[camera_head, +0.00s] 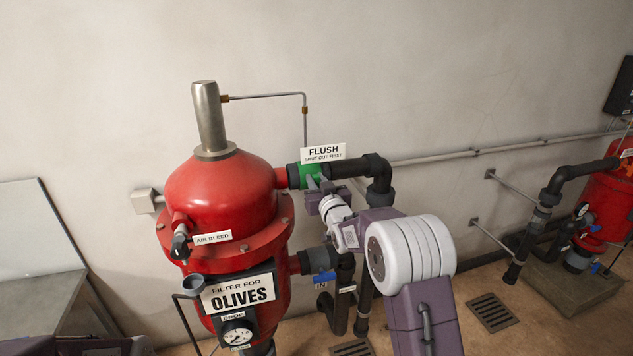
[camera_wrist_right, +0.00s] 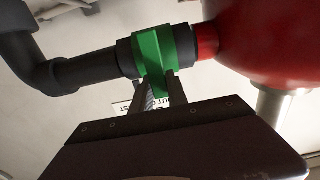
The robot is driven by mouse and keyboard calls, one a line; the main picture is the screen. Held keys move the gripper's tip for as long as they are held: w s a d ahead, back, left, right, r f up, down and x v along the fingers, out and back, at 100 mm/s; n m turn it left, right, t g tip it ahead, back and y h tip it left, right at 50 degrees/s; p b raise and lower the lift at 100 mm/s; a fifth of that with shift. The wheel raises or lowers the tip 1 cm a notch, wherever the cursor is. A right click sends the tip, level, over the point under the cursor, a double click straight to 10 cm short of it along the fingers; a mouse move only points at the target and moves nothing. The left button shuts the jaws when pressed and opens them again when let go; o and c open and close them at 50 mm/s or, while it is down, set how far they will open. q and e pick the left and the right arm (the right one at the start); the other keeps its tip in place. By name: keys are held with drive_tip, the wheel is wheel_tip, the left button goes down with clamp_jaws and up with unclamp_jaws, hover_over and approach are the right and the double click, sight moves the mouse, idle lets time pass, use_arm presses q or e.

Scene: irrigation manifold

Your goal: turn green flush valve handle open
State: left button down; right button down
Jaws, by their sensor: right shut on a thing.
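The green flush valve (camera_head: 308,172) sits on the upper black pipe where it leaves the red filter tank, just under the FLUSH label (camera_head: 323,153). In the right wrist view the green valve body (camera_wrist_right: 152,50) wraps the pipe, and its green handle (camera_wrist_right: 157,84) sticks out toward my right gripper. My right gripper (camera_head: 319,186) reaches in from the lower right; its fingers (camera_wrist_right: 161,88) are shut on the handle, one on each side. They hide part of the handle. In the head view my arm hides the handle's end. My left gripper is not seen.
The red filter tank (camera_head: 222,198) stands just left of the valve. A black pipe elbow (camera_head: 377,168) turns down right of the valve, close to my arm. A blue IN valve handle (camera_head: 324,277) is below. Another red tank (camera_head: 606,192) stands far right.

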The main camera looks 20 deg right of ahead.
drive_tip(key=shift+a+f+n+b, duration=0.1)
drive_tip(key=shift+f+n+b, duration=0.25)
drive_tip(key=shift+b, duration=0.5)
drive_tip(key=n+b, duration=0.4)
drive_tip(key=b, duration=0.1)
drive_tip(key=a+f+n+b, duration=0.1)
drive_tip(key=n+b, duration=0.3)
drive_tip(key=b, duration=0.2)
drive_tip(key=a+n+b, duration=0.1)
drive_tip(key=n+b, duration=0.4)
drive_tip(key=b, duration=0.1)
drive_tip(key=shift+a+f, duration=0.15)
drive_tip(key=shift+f, duration=0.2)
drive_tip(key=n+b, duration=0.2)
drive_tip(key=n, duration=0.1)
drive_tip(key=shift+f+b, duration=0.1)
drive_tip(key=shift+b, duration=0.2)
drive_tip(key=shift+n+b, duration=0.4)
drive_tip(key=shift+n, duration=0.15)
